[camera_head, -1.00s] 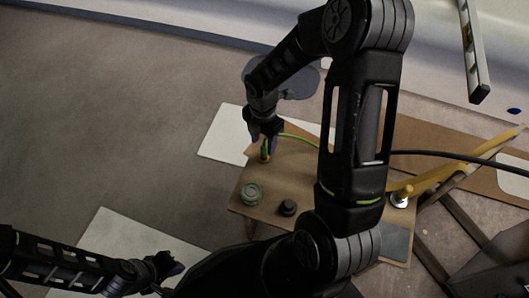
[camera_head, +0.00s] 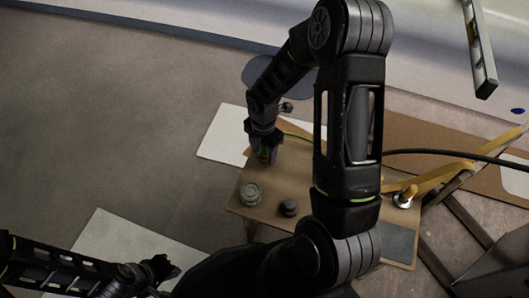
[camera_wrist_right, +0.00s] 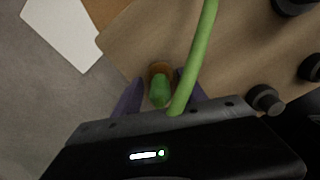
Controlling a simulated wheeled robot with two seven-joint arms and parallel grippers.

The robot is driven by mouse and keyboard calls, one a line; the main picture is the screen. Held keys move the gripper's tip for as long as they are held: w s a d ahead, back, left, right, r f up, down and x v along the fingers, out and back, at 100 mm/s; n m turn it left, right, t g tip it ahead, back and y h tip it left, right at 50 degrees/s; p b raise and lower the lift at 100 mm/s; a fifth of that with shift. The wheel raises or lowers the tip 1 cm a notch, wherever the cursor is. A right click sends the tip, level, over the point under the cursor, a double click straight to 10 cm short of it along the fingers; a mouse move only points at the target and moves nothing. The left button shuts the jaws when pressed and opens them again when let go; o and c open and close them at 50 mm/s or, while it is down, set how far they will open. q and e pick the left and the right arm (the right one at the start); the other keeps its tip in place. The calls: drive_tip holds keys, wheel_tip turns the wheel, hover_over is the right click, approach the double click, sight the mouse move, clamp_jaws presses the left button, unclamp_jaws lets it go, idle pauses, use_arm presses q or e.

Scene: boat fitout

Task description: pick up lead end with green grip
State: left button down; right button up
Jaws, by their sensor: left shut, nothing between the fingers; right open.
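The green grip (camera_wrist_right: 159,92) of the lead end stands at the edge of the wooden board, with a brown-orange round part at its tip. The green lead (camera_wrist_right: 199,45) runs up from it in the right wrist view; part of the lead (camera_head: 298,137) shows in the head view. My right gripper (camera_wrist_right: 160,84) is open, with its purple fingers on either side of the green grip. I cannot tell whether they touch it. In the head view my right gripper (camera_head: 264,155) partly hides the grip. My left gripper (camera_head: 170,267) is shut and empty, low at the left.
A yellow strap (camera_head: 430,183) and black cable (camera_head: 440,154) lie to the right. White sheets (camera_head: 222,135) lie on the floor. Open floor is at the left.

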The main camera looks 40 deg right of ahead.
drive_tip(key=shift+c, duration=0.2)
idle(0.3)
clamp_jaws()
idle(0.3)
